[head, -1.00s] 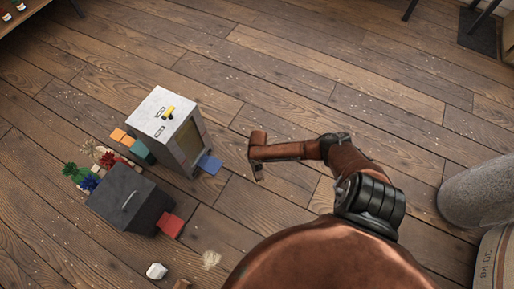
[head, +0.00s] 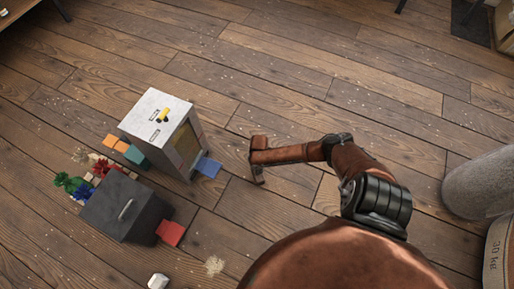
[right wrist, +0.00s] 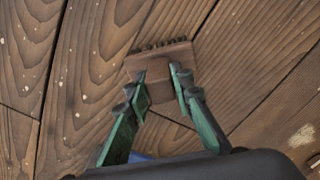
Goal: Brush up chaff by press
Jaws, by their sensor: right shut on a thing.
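In the right wrist view my right gripper (right wrist: 160,95) has its green fingers closed on a brown wooden brush-like piece (right wrist: 160,57) with a row of short dark tufts along its far edge. It is over the plank floor; whether it touches is unclear. In the head view my right arm reaches in from the bottom right, and its brown end shows right of the blue flap; the gripper itself is not clear there. Pale chaff specks (right wrist: 82,98) are scattered on the floor. A pale clump (head: 215,265) lies at the bottom middle. My left gripper is out of view.
A light grey box (head: 150,106) with a blue flap (head: 207,168) stands left of my arm. A dark grey box (head: 112,207) with a red flap (head: 170,233) is nearer. A grey cylinder (head: 482,183) and a sack (head: 500,255) stand right.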

